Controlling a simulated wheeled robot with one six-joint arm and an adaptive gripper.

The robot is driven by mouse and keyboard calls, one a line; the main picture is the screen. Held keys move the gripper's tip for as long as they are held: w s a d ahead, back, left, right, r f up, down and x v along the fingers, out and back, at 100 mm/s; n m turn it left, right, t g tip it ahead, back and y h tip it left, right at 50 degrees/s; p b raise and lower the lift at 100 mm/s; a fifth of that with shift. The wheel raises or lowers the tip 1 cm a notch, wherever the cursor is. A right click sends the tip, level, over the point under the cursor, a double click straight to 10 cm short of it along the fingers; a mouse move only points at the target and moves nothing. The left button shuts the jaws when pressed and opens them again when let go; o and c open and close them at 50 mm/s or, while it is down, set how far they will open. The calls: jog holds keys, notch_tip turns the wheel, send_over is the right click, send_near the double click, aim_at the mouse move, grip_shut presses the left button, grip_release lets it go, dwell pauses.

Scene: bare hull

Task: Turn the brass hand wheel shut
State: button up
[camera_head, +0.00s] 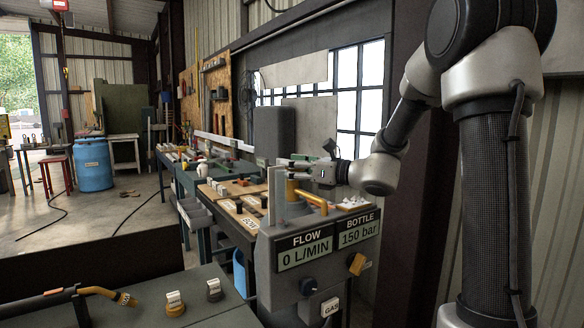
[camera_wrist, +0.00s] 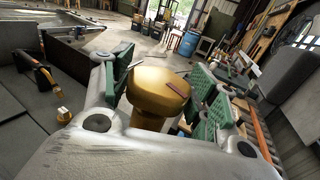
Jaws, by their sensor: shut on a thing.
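The brass hand wheel (camera_wrist: 152,92) is a round golden knob with a small dark reddish mark on its top, standing on a brass stem in the wrist view. My gripper (camera_wrist: 165,78) has its green-padded fingers on either side of the wheel, shut on it. In the head view my gripper (camera_head: 300,168) reaches in from the right above the grey console. Only a small brass part of the wheel (camera_head: 292,190) shows there below the fingers; the rest is hidden. The flow display (camera_head: 305,253) reads 0 L/MIN and the bottle display (camera_head: 358,234) reads 150 bar.
A brass pipe (camera_head: 312,200) and an upright grey plate (camera_head: 277,195) stand close to the wheel. A dark grey cylinder (camera_head: 273,135) rises behind it. A torch (camera_head: 100,292) lies on the bench at lower left.

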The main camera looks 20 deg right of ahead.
jog(key=m+t+h, duration=0.2)
jog(key=h, duration=0.1)
jog(key=m+t+h, duration=0.2)
jog(key=h, duration=0.1)
jog(key=shift+m, duration=0.4)
jog(key=shift+m+h, duration=0.6)
jog(key=shift+h, duration=0.5)
jog(key=shift+t+h, duration=0.3)
jog(key=o, duration=1)
jog(key=shift+o, duration=0.2)
jog(key=v, duration=0.7)
jog(key=shift+s, duration=0.25)
